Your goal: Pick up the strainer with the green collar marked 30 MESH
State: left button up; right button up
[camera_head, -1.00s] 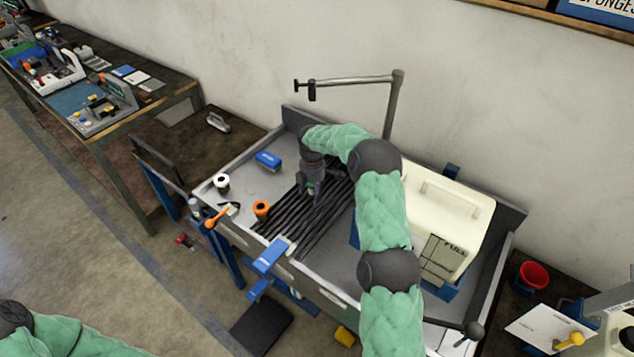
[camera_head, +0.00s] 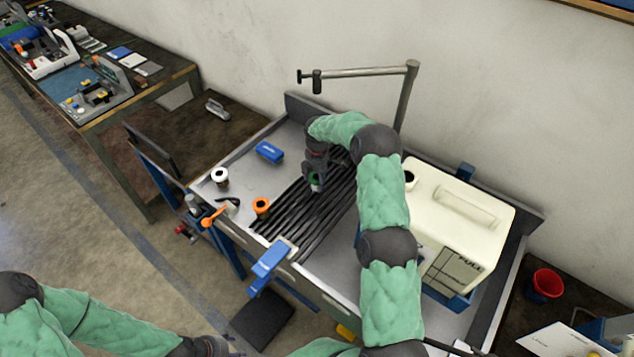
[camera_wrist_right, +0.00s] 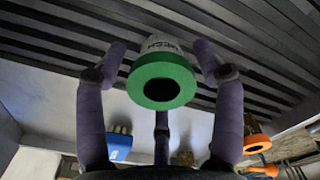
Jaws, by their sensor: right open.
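The strainer with the green collar (camera_wrist_right: 165,80) fills the centre of the right wrist view. Its pale body bears partly readable lettering that looks like "MESH"; the number cannot be read. My right gripper (camera_wrist_right: 160,60) is open, its fingers on both sides of the strainer; whether they touch it cannot be told. In the head view the right gripper (camera_head: 315,184) points down over the dark slats (camera_head: 290,215), with a bit of green at its fingers. My left arm's dark end (camera_head: 205,346) shows at the bottom edge; its fingers are not clear.
An orange-collared strainer (camera_head: 261,206) and a white-collared one (camera_head: 220,177) stand left of the gripper. A large cream tank (camera_head: 455,215) stands right of my right arm. A metal post with a horizontal arm (camera_head: 408,95) rises behind.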

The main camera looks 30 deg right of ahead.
notch_tip(320, 180, down, 2)
jog(key=c, duration=1)
jog(key=shift+r, duration=0.15)
